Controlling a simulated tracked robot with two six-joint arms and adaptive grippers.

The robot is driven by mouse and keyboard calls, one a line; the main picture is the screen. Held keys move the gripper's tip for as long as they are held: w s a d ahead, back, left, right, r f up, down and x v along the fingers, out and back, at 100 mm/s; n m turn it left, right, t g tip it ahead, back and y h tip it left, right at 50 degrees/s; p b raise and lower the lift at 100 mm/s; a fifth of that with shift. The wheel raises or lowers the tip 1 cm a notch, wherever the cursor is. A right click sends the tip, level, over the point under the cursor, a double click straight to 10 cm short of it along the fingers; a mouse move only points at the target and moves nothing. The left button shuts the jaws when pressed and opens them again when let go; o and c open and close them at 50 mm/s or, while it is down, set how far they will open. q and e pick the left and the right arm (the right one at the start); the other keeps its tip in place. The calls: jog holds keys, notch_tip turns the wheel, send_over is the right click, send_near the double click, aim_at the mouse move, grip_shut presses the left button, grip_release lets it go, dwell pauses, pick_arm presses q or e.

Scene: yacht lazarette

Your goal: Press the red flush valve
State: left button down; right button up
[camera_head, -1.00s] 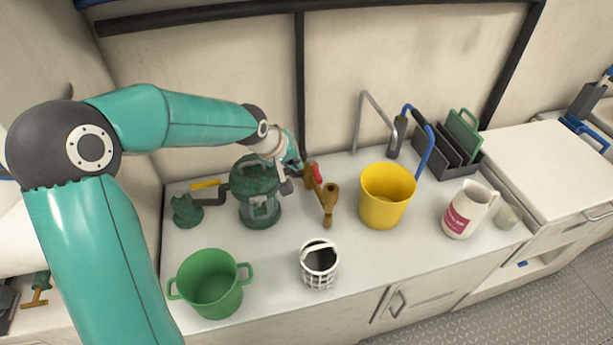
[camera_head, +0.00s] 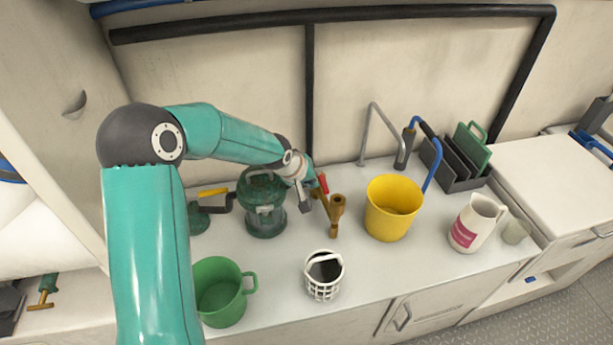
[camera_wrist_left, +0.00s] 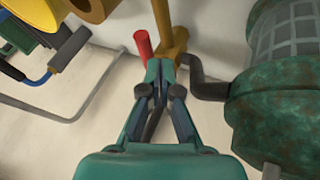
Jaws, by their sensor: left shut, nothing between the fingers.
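The red flush valve handle (camera_head: 323,183) sits on a brass pipe fitting (camera_head: 336,210) at the back of the counter. It also shows in the left wrist view (camera_wrist_left: 143,45), just ahead and to the left of the fingertips. My left gripper (camera_head: 309,195) is beside the handle's left side in the head view. In the left wrist view its fingers (camera_wrist_left: 161,68) are together and empty, pointing at the brass fitting. I cannot tell whether they touch the fitting or the handle. My right gripper is not in view.
A green corroded strainer (camera_head: 264,218) stands close left of my gripper, joined to a dark pipe. A yellow bucket (camera_head: 393,222) is to the right. A white basket (camera_head: 322,288) and a green pot (camera_head: 220,300) stand nearer the front. Open counter lies between them.

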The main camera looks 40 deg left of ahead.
aim_at(322, 182)
pick_arm(q)
jog(key=shift+x, duration=1.2)
